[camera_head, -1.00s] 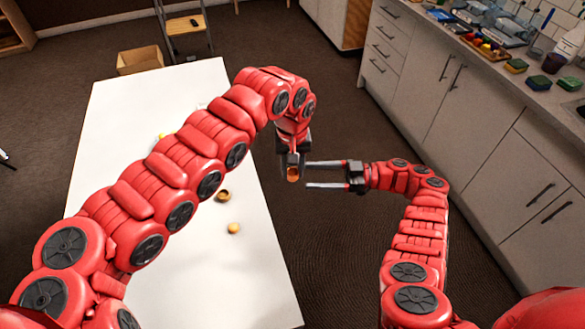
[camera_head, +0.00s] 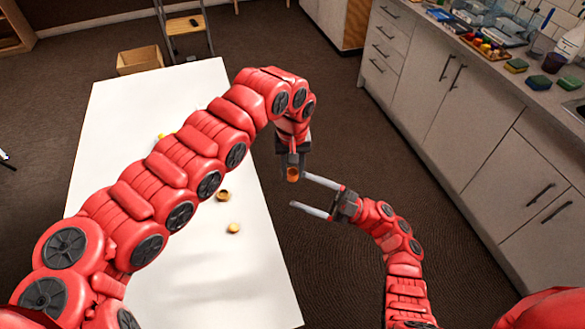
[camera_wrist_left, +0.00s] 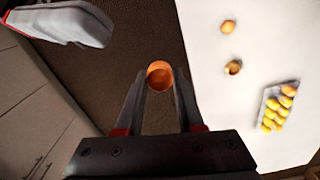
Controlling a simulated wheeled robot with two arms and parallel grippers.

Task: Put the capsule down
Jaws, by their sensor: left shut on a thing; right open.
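The capsule (camera_wrist_left: 159,76) is a small orange-brown, cup-like piece with its open, hollow end facing the left wrist camera. My left gripper (camera_head: 292,171) is shut on it, and the capsule sits between the fingertips in the left wrist view. It is held out past the right edge of the white table (camera_head: 262,265), over the dark floor. My right gripper (camera_head: 299,190) is open and empty, its fingers pointing left just below the capsule in the head view. Whether they touch it cannot be told.
On the table lie a hollow brown piece (camera_head: 223,195), a pale orange rounded piece (camera_head: 233,228) and a tray (camera_wrist_left: 267,96) of several yellow pieces. My left arm hides part of the tabletop. A cardboard box (camera_head: 140,60) stands beyond; cabinets (camera_head: 470,110) line the right.

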